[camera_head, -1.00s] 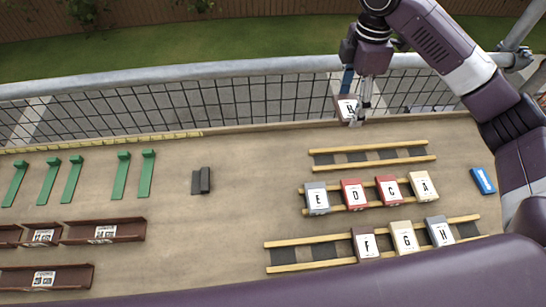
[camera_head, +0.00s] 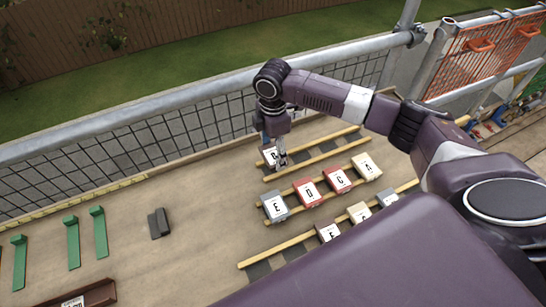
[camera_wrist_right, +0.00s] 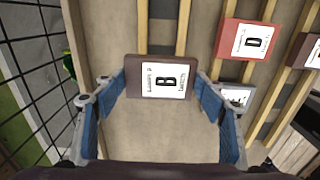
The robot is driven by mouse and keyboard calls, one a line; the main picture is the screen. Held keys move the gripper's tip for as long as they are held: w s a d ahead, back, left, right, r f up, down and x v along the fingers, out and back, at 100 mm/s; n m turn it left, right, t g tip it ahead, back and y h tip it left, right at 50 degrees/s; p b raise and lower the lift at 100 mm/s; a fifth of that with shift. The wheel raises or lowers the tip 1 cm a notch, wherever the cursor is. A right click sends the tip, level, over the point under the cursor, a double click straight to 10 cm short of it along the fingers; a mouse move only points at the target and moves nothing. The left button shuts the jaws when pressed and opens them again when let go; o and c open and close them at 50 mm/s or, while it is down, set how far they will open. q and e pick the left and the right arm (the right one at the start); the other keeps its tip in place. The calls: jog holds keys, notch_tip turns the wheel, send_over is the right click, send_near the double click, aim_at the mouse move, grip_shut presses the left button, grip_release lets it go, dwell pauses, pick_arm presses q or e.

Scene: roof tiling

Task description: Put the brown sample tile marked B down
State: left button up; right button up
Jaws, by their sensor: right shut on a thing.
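The brown tile marked B (camera_wrist_right: 165,80) is between the blue-padded fingers of my right gripper (camera_wrist_right: 160,88) in the right wrist view, its label facing the camera. In the head view the tile (camera_head: 269,156) is at the left end of the empty back row of wooden rails (camera_head: 325,156), with my right gripper (camera_head: 281,156) at it. In the wrist view the rails (camera_wrist_right: 183,25) run away from the tile's far edge. I cannot tell whether the tile touches them. My left gripper is not in view.
The middle row holds grey tile E (camera_head: 275,207), red tiles D (camera_head: 307,192) and C (camera_head: 338,179), and beige tile A (camera_head: 366,167). A front row holds more tiles. A mesh railing (camera_head: 190,130) runs behind the bench. A dark block (camera_head: 158,223) lies left of the rails.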

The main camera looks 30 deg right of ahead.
aim_at(273, 154)
notch_tip(273, 154, down, 4)
jog(key=shift+f, duration=0.15)
dwell(0.3)
jog(key=shift+f, duration=0.25)
jog(key=o, duration=1.4)
jog(key=shift+r, duration=0.1)
jog(key=shift+r, duration=0.35)
notch_tip(273, 154, up, 12)
jog(key=shift+b, duration=0.6)
